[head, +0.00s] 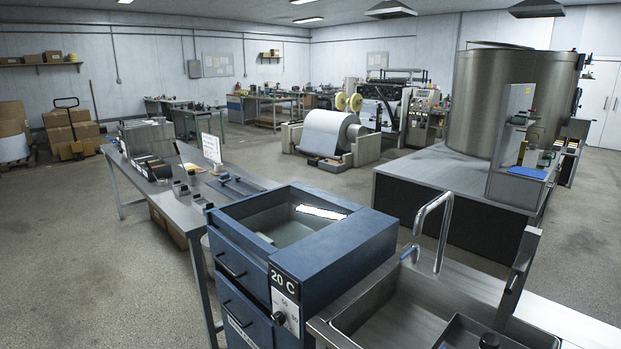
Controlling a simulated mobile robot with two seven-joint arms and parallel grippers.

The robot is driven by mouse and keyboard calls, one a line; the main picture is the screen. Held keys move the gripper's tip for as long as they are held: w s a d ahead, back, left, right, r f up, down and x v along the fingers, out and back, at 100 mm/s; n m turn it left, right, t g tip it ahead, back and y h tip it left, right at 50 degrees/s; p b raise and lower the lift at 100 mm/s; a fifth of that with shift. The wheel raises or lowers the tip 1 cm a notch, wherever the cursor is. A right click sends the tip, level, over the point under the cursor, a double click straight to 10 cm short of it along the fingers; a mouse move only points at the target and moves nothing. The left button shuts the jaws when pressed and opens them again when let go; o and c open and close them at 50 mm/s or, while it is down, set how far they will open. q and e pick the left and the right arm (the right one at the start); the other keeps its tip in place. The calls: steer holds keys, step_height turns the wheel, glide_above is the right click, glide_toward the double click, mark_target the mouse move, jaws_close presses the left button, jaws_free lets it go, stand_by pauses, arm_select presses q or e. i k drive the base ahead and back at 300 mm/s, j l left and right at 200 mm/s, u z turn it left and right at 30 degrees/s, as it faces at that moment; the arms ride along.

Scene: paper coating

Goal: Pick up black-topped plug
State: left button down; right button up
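Neither of my grippers is in view.
The steel sink (345,318) has a curved tap (446,215) at its back. A blue water bath (372,232) marked 20 C stands left of it. A long bench (152,192) with several small items is farther left. The open floor (90,270) is clear.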

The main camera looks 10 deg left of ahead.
mark_target(191, 173)
steer(key=i+j+u, duration=0.1)
steer(key=i+j, duration=0.2)
steer(key=j, duration=0.35)
steer(key=i+j, duration=0.3)
steer(key=j, duration=0.35)
steer(key=i+j+u, duration=0.15)
steer(key=i+j, duration=0.15)
steer(key=j, duration=0.35)
steer(key=i+j, duration=0.35)
steer(key=j, duration=0.3)
steer(key=i+j+u, duration=0.15)
steer(key=i+j, duration=0.2)
steer(key=j, duration=0.25)
steer(key=i+j, duration=0.4)
steer(key=j, duration=0.15)
steer(key=i+j+u, duration=0.15)
steer(key=i+j, duration=0.2)
steer(key=j, duration=0.25)
